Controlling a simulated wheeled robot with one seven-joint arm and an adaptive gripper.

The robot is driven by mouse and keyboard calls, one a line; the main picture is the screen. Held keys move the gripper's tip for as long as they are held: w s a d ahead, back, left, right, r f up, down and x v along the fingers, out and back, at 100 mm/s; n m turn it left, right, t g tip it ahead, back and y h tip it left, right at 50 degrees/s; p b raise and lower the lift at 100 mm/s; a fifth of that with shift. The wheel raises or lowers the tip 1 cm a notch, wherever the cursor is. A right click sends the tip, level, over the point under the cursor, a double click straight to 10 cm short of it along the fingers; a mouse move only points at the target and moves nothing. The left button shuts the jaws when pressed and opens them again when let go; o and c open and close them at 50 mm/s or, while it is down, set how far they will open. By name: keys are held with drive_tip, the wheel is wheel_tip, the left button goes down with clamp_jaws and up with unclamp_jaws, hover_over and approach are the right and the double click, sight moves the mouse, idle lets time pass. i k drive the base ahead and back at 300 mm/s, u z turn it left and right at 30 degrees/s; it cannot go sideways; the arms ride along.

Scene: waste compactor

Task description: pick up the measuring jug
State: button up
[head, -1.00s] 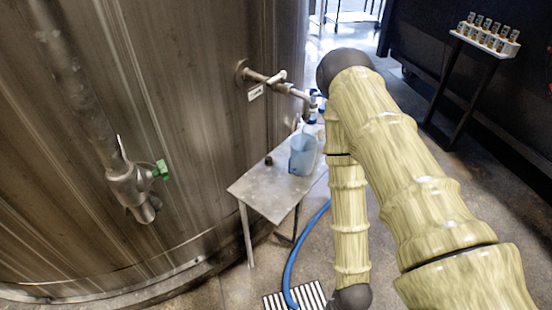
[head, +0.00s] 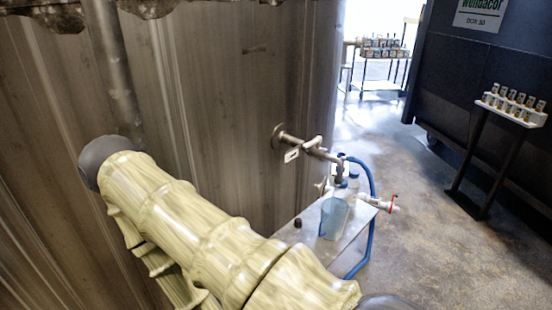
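The measuring jug (head: 333,218) is translucent blue and stands upright on a small metal table (head: 350,238), under a tap (head: 318,151) on the big tank. My arm crosses the lower left of the head view, left of the jug and apart from it. My gripper is not in view, so its opening cannot be seen.
A small dark cap (head: 298,222) lies on the table left of the jug. A sample rack (head: 512,106) stands at the right. The floor between is clear.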

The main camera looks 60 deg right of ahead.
sight(334, 210)
drive_tip(key=u, duration=0.2)
drive_tip(key=k, duration=0.35)
drive_tip(key=z, duration=1.7)
